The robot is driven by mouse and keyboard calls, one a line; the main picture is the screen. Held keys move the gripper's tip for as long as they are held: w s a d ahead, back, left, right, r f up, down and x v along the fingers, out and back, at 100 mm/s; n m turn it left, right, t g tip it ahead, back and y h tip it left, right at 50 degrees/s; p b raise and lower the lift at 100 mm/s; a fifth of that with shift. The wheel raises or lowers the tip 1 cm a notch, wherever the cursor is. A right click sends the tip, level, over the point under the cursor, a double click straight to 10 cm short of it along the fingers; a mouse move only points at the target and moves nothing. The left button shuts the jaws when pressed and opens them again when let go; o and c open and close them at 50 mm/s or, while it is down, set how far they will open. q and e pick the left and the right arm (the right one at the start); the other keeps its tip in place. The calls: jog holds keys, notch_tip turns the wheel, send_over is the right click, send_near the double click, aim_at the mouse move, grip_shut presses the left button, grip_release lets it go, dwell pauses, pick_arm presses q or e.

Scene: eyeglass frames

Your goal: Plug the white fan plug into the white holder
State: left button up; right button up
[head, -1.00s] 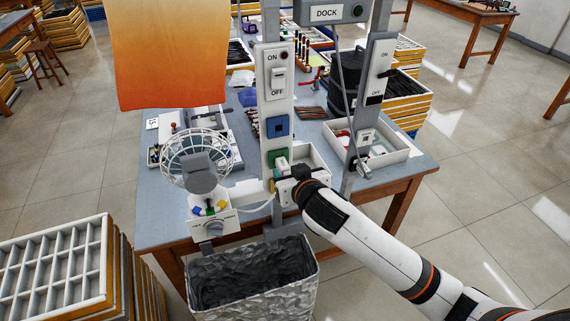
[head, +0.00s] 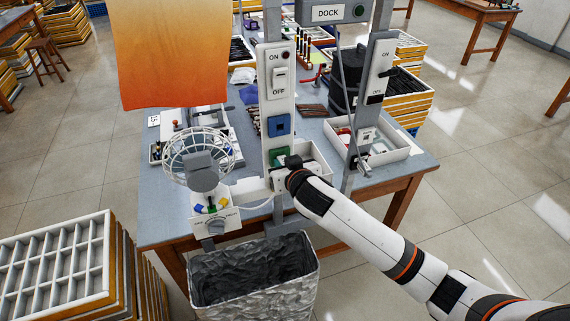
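The white wire-cage fan (head: 200,158) stands at the table's front left, on a base with coloured knobs. Its white cable (head: 260,207) curves right toward the foot of the white switch panel (head: 277,90). The panel carries an ON/OFF switch, a blue socket (head: 279,125) and a green socket (head: 272,155). I cannot tell which part is the white holder. My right gripper (head: 283,172) is at the panel's lower part, just below and partly over the green socket. Its fingertips and the plug are hidden or too small to make out. My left gripper is not in view.
A second ON/OFF panel (head: 377,70) stands on the right post, above a white tray (head: 388,156). A DOCK sign (head: 328,13) hangs overhead. A grey bin (head: 255,288) stands before the table. An orange sheet (head: 172,50) hangs at upper left.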

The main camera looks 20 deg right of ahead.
jog(key=shift+s+f, duration=0.1)
jog(key=shift+s, duration=0.05)
grip_shut()
jog(key=shift+s, duration=0.3)
jog(key=shift+s+p, duration=0.55)
jog(key=shift+s, duration=0.25)
jog(key=shift+s+d+p, duration=0.1)
jog(key=shift+s+p, duration=0.2)
jog(key=shift+s, duration=0.9)
